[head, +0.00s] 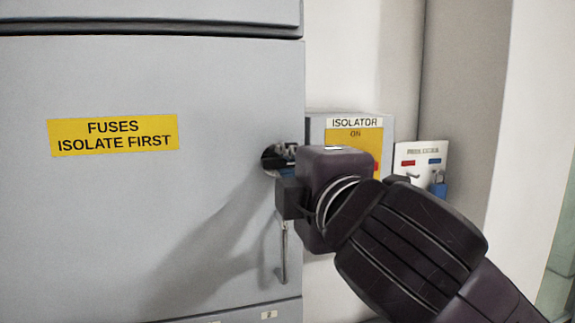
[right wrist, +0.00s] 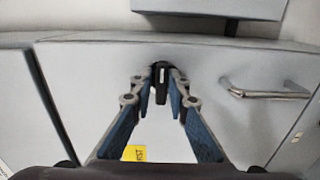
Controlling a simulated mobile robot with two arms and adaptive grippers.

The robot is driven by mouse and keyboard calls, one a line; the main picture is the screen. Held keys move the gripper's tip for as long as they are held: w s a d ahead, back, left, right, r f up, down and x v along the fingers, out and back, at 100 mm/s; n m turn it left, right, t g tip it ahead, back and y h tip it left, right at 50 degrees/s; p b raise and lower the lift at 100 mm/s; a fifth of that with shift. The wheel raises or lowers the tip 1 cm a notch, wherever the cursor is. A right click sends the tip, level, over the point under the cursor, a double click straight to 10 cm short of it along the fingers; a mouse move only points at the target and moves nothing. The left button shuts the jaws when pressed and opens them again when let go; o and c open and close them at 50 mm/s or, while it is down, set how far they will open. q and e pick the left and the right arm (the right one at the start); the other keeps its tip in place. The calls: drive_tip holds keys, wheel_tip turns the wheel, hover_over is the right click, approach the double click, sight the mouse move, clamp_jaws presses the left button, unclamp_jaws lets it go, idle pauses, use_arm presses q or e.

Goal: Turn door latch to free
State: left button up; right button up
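The grey cabinet door (head: 100,220) carries a yellow "FUSES ISOLATE FIRST" label and looks closed. My right gripper (head: 280,160) is at the door's right edge, over a dark round latch spot that it largely covers in the head view. In the right wrist view the black door latch (right wrist: 160,78) stands between the blue-padded fingertips of my right gripper (right wrist: 163,90). The fingers are partly closed around it. Narrow gaps seem to show beside the latch; firm contact is not clear. My left gripper is not in view.
A metal door handle (head: 282,252) hangs just below my right gripper and also shows in the right wrist view (right wrist: 265,93). The isolator box (head: 322,130), marked ON, stands right behind my wrist. A small white board (head: 428,153) with a blue padlock (head: 438,184) is farther right.

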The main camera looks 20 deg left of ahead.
drive_tip(key=shift+o, duration=1.3)
drive_tip(key=shift+f, duration=0.1)
drive_tip(key=shift+w, duration=0.1)
drive_tip(key=v, duration=1.2)
